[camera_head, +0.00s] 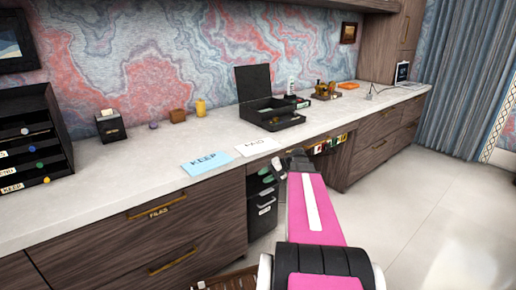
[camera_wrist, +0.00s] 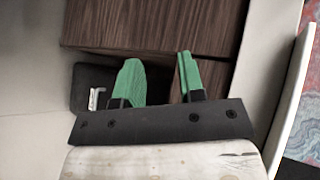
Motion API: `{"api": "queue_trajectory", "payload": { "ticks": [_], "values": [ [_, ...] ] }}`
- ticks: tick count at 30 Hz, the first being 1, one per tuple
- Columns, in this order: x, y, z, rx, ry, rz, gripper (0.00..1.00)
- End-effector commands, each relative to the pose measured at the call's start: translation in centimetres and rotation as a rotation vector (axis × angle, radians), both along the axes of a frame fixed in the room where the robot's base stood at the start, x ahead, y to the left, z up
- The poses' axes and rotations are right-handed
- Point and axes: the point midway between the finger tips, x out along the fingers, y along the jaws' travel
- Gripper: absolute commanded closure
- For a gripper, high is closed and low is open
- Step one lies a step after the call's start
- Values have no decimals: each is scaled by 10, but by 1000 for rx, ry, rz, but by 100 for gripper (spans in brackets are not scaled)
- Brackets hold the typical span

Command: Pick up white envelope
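A flat white paper with dark lettering (camera_head: 258,146), which looks like the white envelope, lies near the front edge of the pale desk top (camera_head: 130,170). It is just right of a light blue sheet marked KEEP (camera_head: 206,163). My gripper (camera_head: 273,172) is in front of the desk edge, below and slightly right of the white paper, and apart from it. In the wrist view its two green fingers (camera_wrist: 161,75) stand apart with nothing between them. The wrist view faces dark wood drawer fronts (camera_wrist: 150,25), and I cannot make out the white paper there.
An open black box (camera_head: 272,110) stands behind the white paper. A black tray rack (camera_head: 30,145) is at the far left. A dark bin (camera_head: 262,205) stands under the desk near my gripper. The floor at right (camera_head: 430,210) is clear.

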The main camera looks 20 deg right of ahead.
Motion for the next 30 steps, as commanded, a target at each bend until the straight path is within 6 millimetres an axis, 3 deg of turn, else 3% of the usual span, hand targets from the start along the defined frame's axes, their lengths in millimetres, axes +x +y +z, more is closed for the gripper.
{"api": "queue_trajectory", "payload": {
  "ticks": [1, 9, 15, 20, 30],
  "values": [
    [11, -25, 11, 59, -32, -24, 64],
    [23, -130, 76, 341, -233, -108, 64],
    [19, -169, 101, 434, -322, -130, 64],
    [20, -167, 105, 447, -336, -131, 64],
    [39, -125, 104, 446, -334, -131, 64]
  ]
}}
